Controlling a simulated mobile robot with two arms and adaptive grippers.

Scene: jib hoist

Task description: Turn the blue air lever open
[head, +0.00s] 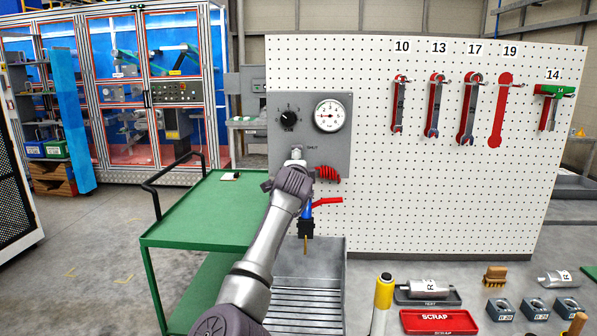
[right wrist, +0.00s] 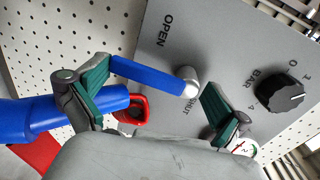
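The blue air lever (right wrist: 150,75) shows in the right wrist view, attached to the grey panel (right wrist: 225,40) at a silver pivot (right wrist: 188,82). In the head view my right gripper (head: 291,180) is in front of the panel (head: 340,140) and hides the lever. My left gripper is not in view.
A black BAR knob (head: 289,117) and a gauge (head: 329,115) are on the panel. A red coiled hose (head: 328,173) and a blue-and-red tool (head: 307,210) are close below. A green cart (head: 205,205) stands left, a grey tray (head: 318,300) below. Wrenches hang at right.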

